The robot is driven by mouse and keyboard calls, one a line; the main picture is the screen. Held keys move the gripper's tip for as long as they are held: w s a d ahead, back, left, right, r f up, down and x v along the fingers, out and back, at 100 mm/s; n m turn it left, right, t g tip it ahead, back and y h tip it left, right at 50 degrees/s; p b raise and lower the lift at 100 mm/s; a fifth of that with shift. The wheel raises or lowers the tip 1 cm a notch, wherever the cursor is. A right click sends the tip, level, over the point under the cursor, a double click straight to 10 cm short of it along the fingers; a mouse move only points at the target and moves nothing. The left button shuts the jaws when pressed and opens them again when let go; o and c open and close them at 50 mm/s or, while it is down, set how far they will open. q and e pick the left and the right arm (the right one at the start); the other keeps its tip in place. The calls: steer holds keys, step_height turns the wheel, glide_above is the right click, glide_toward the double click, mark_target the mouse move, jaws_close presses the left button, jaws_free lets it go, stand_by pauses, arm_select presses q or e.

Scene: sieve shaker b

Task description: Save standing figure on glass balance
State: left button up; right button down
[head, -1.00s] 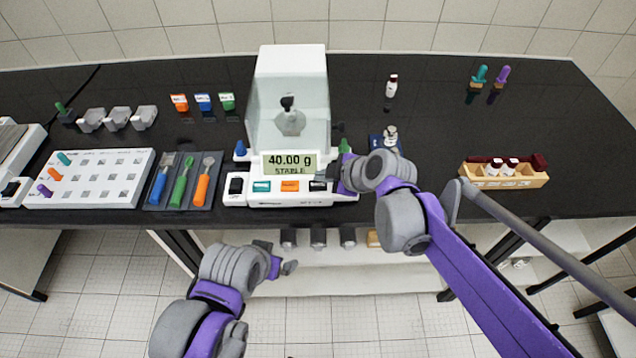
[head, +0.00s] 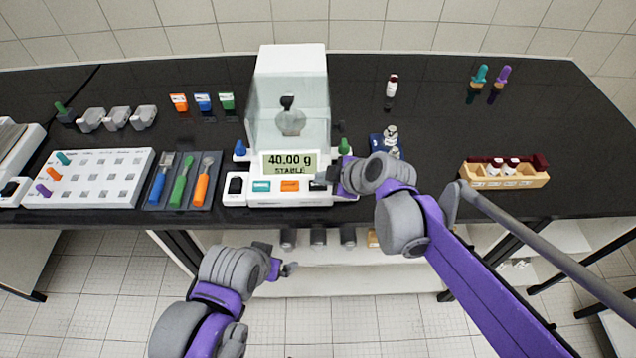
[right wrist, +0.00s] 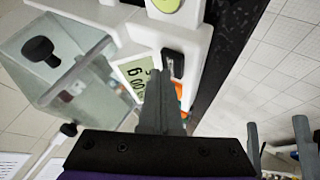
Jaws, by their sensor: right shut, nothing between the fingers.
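The glass balance (head: 290,193) stands at the middle of the bench, with its clear draft shield (head: 290,75) over the pan. Its display (head: 288,163) reads 40.00 g STABLE. Its front panel has a black, a teal (head: 261,186), an orange (head: 290,186) and, at the right, a dark button (head: 317,186). My right gripper (head: 326,177) is shut and empty, with its fingertips at the panel's right end by the dark button. In the right wrist view the fingertips are beside that dark button (right wrist: 173,62); contact cannot be told. My left gripper (head: 290,269) hangs low before the bench.
A rack with colored handles (head: 90,178) and a tray of three tools (head: 180,180) lie left. A blue holder with metal weights (head: 388,140) stands right of the balance. A wooden vial box (head: 505,175) is farther right.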

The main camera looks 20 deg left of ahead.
mark_target(323, 186)
arm_select(q)
steer(key=shift+s+f, duration=0.15)
steer(key=shift+f, duration=0.15)
arm_select(e)
steer(key=shift+f, duration=0.45)
stand_by(0.4)
arm_select(q)
steer(key=shift+w+r+p, duration=0.35)
steer(key=shift+r+p, duration=0.05)
steer(key=shift+r, duration=0.4)
arm_select(e)
steer(key=shift+r, duration=0.9)
steer(key=shift+r+p, duration=0.4)
steer(key=shift+r, duration=0.35)
steer(key=shift+w+r+p, duration=0.1)
steer(key=shift+r+p, duration=1)
steer(key=shift+r, duration=0.75)
arm_select(q)
steer(key=shift+t, duration=0.3)
steer(key=r, duration=0.1)
steer(key=w+r, duration=0.1)
steer(key=r, duration=0.1)
steer(key=w+r, duration=0.1)
steer(key=shift+r, duration=0.15)
arm_select(e)
steer(key=shift+f, duration=0.15)
arm_select(q)
steer(key=shift+s, duration=0.15)
